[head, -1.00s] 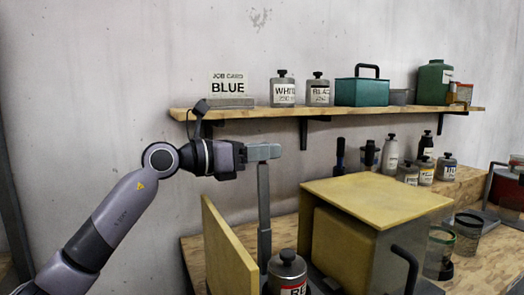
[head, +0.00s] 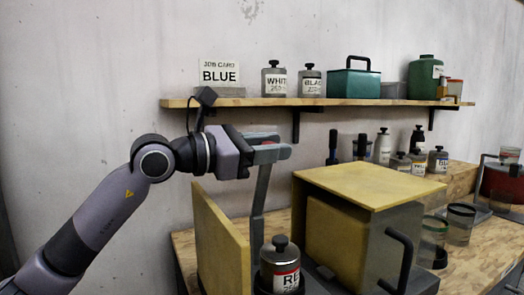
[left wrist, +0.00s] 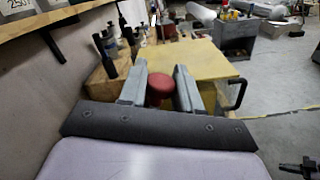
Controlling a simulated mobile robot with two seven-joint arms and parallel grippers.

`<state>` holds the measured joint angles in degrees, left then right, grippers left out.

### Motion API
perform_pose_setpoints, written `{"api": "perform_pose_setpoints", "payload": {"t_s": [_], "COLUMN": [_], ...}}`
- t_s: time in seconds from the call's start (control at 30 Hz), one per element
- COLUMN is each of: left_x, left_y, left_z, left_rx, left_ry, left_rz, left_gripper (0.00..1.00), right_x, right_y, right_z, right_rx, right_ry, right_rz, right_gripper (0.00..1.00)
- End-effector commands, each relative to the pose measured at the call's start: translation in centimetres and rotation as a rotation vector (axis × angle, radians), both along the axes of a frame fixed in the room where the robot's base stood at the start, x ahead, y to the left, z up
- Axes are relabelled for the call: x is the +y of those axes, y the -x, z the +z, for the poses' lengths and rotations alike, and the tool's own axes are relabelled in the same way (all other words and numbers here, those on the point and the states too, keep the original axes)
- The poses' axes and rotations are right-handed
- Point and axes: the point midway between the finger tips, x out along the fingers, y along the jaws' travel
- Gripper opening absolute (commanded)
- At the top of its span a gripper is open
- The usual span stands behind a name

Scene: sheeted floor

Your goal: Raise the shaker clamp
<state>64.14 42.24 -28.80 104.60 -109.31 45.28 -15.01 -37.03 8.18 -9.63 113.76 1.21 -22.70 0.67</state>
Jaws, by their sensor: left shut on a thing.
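My left gripper (head: 278,149) is shut on the red knob of the shaker clamp, at the top of a tall grey post (head: 259,195). In the left wrist view the red knob (left wrist: 160,85) sits between the two pale grey fingers of the gripper (left wrist: 160,70).
A yellow-topped box (head: 370,185) with a black handle stands right of the post. Its yellow door panel (head: 220,240) stands open on the left. A wooden shelf (head: 350,102) with a job card reading BLUE, tins and a teal toolbox runs above. Several bottles stand behind the box.

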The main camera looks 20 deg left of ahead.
Motion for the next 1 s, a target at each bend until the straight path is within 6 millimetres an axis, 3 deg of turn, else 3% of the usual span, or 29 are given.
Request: {"api": "perform_pose_setpoints", "payload": {"t_s": [0.3, 0.87, 0.9, 0.97, 1.0], "left_x": [-1.6, -1.9, -1.9, -1.9, -1.9], "left_y": [1.4, 1.7, 1.7, 1.7, 1.7], "left_z": [-1.1, -1.1, -1.1, -1.1, -1.2], "left_rx": [-0.101, -0.124, -0.124, -0.124, -0.123], "left_ry": [-0.111, -0.137, -0.137, -0.137, -0.137], "left_rz": [0.0, 0.0, 0.0, 0.0, 0.0], "left_gripper": [0.0, 0.0, 0.39, 0.55, 0.55], "right_x": [0.6, 0.5, 0.5, 0.5, 0.5], "right_y": [-0.2, -0.4, -0.4, -0.5, -0.5], "right_z": [-1.3, -1.2, -1.2, -1.2, -1.2], "right_rx": [0.004, 0.001, 0.0, -0.001, -0.002], "right_ry": [-0.013, -0.013, -0.012, -0.013, -0.013], "right_rz": [0.01, 0.01, 0.01, 0.01, 0.01], "right_gripper": [0.0, 0.0, 0.0, 0.0, 0.0]}}
